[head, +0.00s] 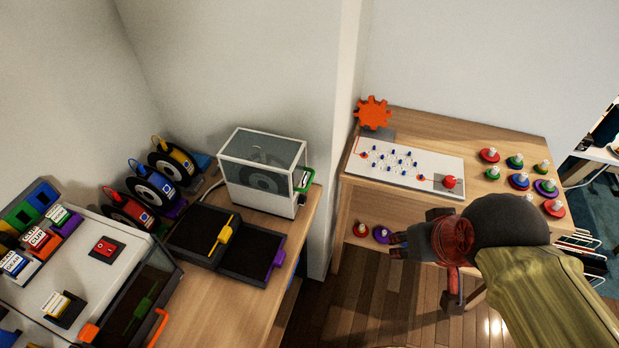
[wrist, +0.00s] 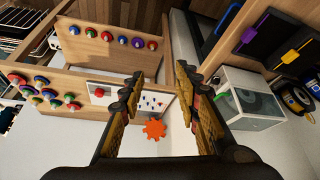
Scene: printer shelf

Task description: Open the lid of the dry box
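The dry box (head: 256,190) is a white box with clear grey panels, standing at the back right of the left table. A round spool shows dimly inside it. Its clear lid (head: 264,147) lies flat on top and looks closed. A green handle (head: 305,180) sticks out at its right side. The dry box (wrist: 262,122) is at the right in the wrist view, with the green handle (wrist: 222,97) facing my fingers. My gripper (head: 396,244) is well to the right of the box, in front of the right table. In the wrist view my gripper (wrist: 158,82) is open and empty.
Several spools (head: 152,187) stand left of the box. Black trays (head: 247,252) lie in front of it. A wall corner separates the two tables. The right table holds a white board (head: 407,168), an orange gear (head: 373,112) and several coloured knobs.

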